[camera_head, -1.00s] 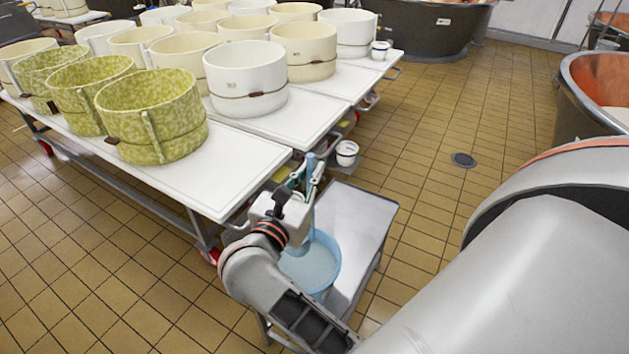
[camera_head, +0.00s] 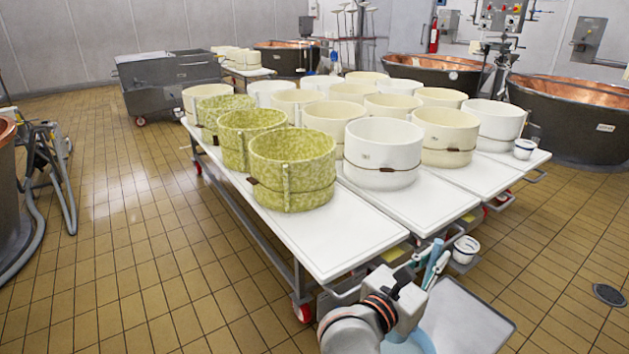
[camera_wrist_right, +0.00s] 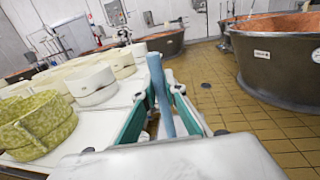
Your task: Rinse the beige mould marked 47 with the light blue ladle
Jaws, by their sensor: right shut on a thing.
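My right gripper (camera_head: 430,268) is shut on the light blue ladle (camera_head: 436,254), whose handle stands up between the fingers. The right wrist view shows the handle (camera_wrist_right: 158,92) upright between both fingers (camera_wrist_right: 160,112). The ladle's lower end is hidden behind the gripper, above or in a light blue bucket (camera_head: 418,344). Several beige moulds stand on the white-topped tables, among them a front right one (camera_head: 446,138), one behind the green moulds (camera_head: 336,122) and one farther back (camera_head: 394,107). Their marks are too small to read, so I cannot tell which is 47. My left gripper is out of view.
Mottled green moulds (camera_head: 292,172) and white moulds (camera_head: 383,155) share the tables (camera_head: 335,238). The bucket stands on a low grey table (camera_head: 478,318). A small white pot (camera_head: 466,249) is close to the ladle.

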